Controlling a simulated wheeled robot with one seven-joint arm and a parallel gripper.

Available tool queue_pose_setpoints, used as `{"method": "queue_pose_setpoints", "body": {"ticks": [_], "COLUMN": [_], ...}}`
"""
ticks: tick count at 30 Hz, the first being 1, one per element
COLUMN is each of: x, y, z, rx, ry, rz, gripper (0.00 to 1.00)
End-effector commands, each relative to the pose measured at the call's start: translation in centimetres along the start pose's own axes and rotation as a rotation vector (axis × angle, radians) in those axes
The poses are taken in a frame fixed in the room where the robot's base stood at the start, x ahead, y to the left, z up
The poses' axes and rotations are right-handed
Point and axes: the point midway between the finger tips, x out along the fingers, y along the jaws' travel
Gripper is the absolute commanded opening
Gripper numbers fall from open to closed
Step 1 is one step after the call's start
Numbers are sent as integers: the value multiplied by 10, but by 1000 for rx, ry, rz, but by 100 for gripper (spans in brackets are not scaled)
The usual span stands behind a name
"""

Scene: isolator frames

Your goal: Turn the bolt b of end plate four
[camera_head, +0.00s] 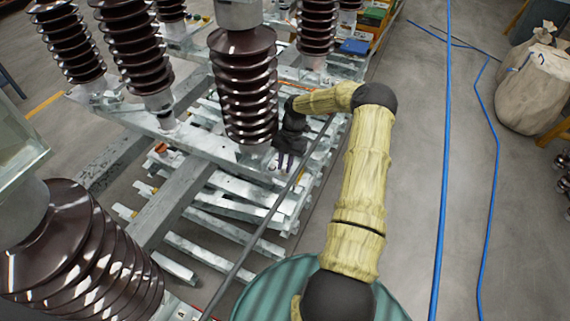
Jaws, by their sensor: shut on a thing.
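My gripper (284,160) is small and dark in the head view, pointing down at the right side of the foot of a brown ribbed insulator (246,90). Its narrow fingers are shut at the galvanised end of the steel frame (258,172), on what appears to be a bolt. The bolt itself is too small and too covered by the fingers to make out. No letter or number on the end plate can be read, so I cannot tell which bolt it is.
Other brown insulators (133,45) stand on the frame behind and to the left. A large insulator (75,250) lies tilted at front left. A thin dark rod (262,235) crosses beside my arm. Blue cables (445,150) run over clear floor at right, near pale sacks (535,88).

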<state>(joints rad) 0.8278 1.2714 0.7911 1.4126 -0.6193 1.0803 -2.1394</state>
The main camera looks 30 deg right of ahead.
Motion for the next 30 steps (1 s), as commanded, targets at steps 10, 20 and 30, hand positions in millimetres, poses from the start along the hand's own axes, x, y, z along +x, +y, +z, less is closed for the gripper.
{"method": "queue_pose_setpoints", "body": {"ticks": [10, 20, 30], "x": [1, -5, -23], "y": [-1, -1, 0], "z": [2, 3, 35], "rx": [3, 3, 6], "ry": [-2, -4, -4], "rz": [-1, 1, 2], "gripper": [28, 28, 28]}}
